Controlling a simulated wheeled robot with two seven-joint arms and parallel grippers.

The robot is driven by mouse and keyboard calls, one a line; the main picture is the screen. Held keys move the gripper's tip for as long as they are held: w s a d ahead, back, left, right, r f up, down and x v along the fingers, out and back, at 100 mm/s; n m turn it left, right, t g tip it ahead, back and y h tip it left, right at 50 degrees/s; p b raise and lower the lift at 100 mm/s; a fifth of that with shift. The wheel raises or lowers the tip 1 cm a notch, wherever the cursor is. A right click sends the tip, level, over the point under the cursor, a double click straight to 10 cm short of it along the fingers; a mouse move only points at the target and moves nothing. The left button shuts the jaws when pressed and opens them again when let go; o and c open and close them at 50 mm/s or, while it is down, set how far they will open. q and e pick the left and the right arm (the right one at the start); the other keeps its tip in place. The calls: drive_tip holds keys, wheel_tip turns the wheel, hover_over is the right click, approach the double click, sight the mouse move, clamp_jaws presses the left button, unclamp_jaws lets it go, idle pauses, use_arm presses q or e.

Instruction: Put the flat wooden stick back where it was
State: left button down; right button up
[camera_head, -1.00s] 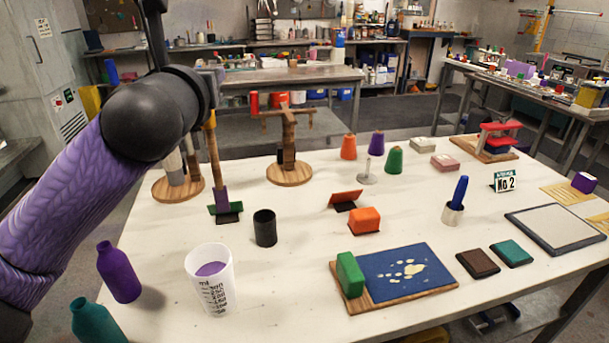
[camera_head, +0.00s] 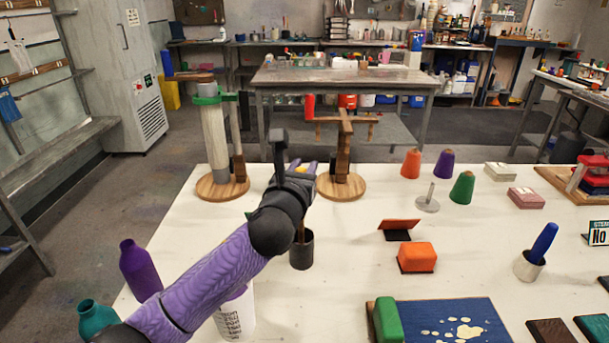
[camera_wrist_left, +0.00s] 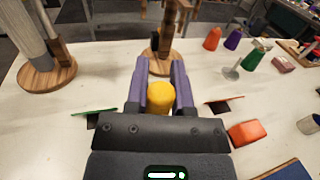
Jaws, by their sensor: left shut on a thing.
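My left gripper (camera_head: 304,172) is shut on the yellow top of the wooden stick. The yellow end (camera_wrist_left: 160,99) shows between the purple fingers in the left wrist view. The brown shaft of the flat wooden stick (camera_head: 301,222) hangs down from the gripper, roughly upright, at the black cup (camera_head: 302,253). Its lower end is hidden, and I cannot tell how deep it is in the cup. A small green stand (camera_wrist_left: 96,112) is left of the gripper in the wrist view; my arm mostly hides it in the head view. My right gripper is not in view.
Two wooden-based stands (camera_head: 222,187) (camera_head: 341,187) rise behind the gripper. A purple bottle (camera_head: 140,270), a teal bottle (camera_head: 96,318) and a white measuring cup (camera_head: 236,318) are near my arm. An orange block (camera_head: 416,257) is to the right.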

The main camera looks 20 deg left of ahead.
use_arm(q)
drive_tip(key=shift+c, duration=2.4)
unclamp_jaws()
drive_tip(key=shift+s+r, duration=0.15)
drive_tip(key=shift+s, duration=0.2)
drive_tip(key=s+p, duration=0.2)
drive_tip(key=s, duration=0.9)
drive_tip(key=shift+s, duration=0.2)
drive_tip(key=shift+d, duration=0.1)
